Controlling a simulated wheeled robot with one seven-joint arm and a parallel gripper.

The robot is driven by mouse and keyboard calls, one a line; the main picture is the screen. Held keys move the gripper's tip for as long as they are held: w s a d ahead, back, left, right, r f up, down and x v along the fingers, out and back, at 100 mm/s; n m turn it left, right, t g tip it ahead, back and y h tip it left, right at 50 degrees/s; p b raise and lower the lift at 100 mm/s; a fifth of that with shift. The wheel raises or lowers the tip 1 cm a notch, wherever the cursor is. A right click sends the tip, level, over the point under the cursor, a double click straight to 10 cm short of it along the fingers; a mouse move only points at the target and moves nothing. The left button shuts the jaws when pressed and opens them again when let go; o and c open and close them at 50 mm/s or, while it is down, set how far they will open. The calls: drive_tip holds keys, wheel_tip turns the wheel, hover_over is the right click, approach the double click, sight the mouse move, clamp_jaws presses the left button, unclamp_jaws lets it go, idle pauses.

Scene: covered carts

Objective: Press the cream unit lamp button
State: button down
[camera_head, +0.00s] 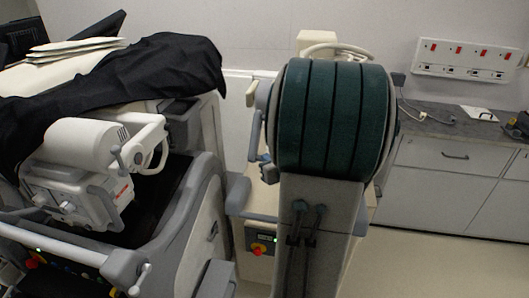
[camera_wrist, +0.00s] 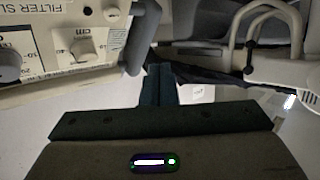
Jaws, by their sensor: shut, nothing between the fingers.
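A cream unit (camera_head: 262,215) stands in the centre of the head view, largely hidden behind a dark green, black-banded rounded form (camera_head: 335,115) and a grey column. A red knob on yellow (camera_head: 258,249) shows low on its front, below a small green light. In the wrist view, my gripper (camera_wrist: 158,72) is shut and empty, its dark fingers together. A cream control box (camera_wrist: 60,45) with knobs and printed scales is close by on the left. I cannot make out a lamp button or tell which unit this box belongs to. My gripper is not discernible in the head view.
Left in the head view is a cart with a black cover (camera_head: 150,75), a white tube head (camera_head: 85,140) and a grey side rail. A cream part with a looped handle (camera_wrist: 272,70) is right of my gripper. Drawers (camera_head: 450,155) line the right; floor there is clear.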

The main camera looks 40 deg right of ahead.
drive_tip(key=shift+s+d+r+t, duration=0.15)
drive_tip(key=shift+s+r+t, duration=0.1)
drive_tip(key=shift+t, duration=0.05)
drive_tip(key=shift+f, duration=0.15)
drive_tip(key=w+d+f+b, duration=0.4)
drive_tip(key=d+f, duration=0.1)
drive_tip(key=shift+w+f, duration=0.15)
drive_tip(key=shift+f, duration=0.2)
idle(2.2)
drive_tip(key=shift+w+d+f, duration=0.2)
drive_tip(key=shift+w+f, duration=0.05)
drive_tip(key=shift+w+d+f+b, duration=0.2)
drive_tip(key=shift+d+f+b, duration=0.1)
drive_tip(key=shift+b, duration=0.15)
idle(0.6)
drive_tip(key=shift+a, duration=0.1)
drive_tip(key=shift+s+a+r+p, duration=0.35)
drive_tip(key=shift+s+a+r, duration=0.1)
drive_tip(key=shift+r, duration=0.1)
